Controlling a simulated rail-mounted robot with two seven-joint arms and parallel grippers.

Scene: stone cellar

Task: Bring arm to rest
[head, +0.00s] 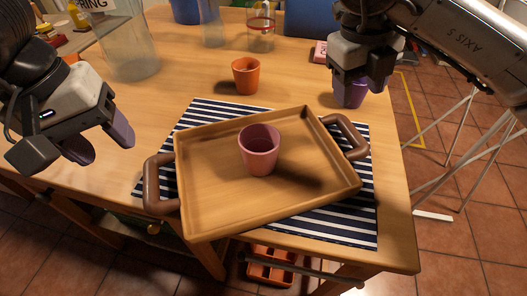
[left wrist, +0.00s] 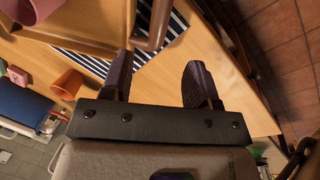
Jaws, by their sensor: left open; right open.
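My left gripper (head: 72,143) is open and empty, above the table's left side, left of the tray. Its spread fingers also show in the left wrist view (left wrist: 160,85), with bare table between them. My right gripper (head: 360,88) points down at the table's right edge, beyond the tray. A purple cup (head: 350,95) shows right at its fingers, partly hidden; I cannot tell whether they touch it. The wooden tray (head: 208,213) with two brown handles lies askew on a striped mat (head: 345,226). A pink cup (head: 259,152) stands upright in the tray.
An orange cup (head: 246,76) stands behind the tray. A glass vase (head: 128,47), a glass jar (head: 261,30) and blue containers stand at the back. A tripod-like stand (head: 466,130) is on the tiled floor at right. An orange crate (head: 270,267) sits under the table.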

